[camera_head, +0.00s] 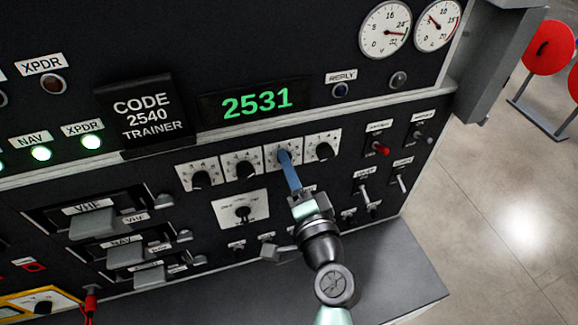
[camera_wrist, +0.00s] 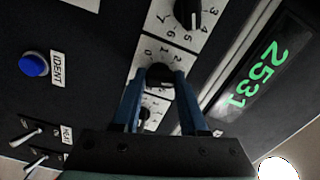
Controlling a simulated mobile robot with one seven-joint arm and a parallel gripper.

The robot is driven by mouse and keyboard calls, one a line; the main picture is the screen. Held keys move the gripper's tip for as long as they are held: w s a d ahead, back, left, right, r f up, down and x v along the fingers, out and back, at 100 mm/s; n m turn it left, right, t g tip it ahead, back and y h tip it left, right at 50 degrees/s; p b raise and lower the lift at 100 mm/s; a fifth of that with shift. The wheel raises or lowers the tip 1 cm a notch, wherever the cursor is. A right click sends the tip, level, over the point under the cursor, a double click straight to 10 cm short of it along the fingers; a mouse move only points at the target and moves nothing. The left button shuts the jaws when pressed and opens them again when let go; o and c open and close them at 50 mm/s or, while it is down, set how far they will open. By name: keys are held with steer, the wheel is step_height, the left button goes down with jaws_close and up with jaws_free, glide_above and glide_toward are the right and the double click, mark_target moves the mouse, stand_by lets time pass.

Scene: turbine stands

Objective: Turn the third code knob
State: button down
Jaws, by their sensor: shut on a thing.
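A row of white-plated code knobs runs under the green display. The third code knob (camera_wrist: 160,75) is black and sits between the two blue fingers of my gripper (camera_wrist: 158,84) in the wrist view. In the head view my gripper (camera_head: 285,156) covers most of this knob on its white plate (camera_head: 271,158). My gripper is shut on it. The display (camera_head: 257,102) reads 2531, and the placard (camera_head: 143,114) reads CODE 2540 TRAINER. The second code knob (camera_head: 244,170) is to the left and the fourth code knob (camera_head: 323,150) to the right.
The first code knob (camera_head: 201,180) is at the row's left end. A white-plated selector knob (camera_head: 242,211) lies below the row. Toggle switches, one with a red lever (camera_head: 382,149), stand to the right. A grey ledge (camera_head: 395,265) juts out below the panel.

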steer(key=shift+m+p, duration=0.8)
steer(key=shift+m, duration=2.8)
steer(key=shift+c, duration=2.2)
jaws_free()
steer(key=b+v, duration=0.4)
steer(key=v, duration=0.9)
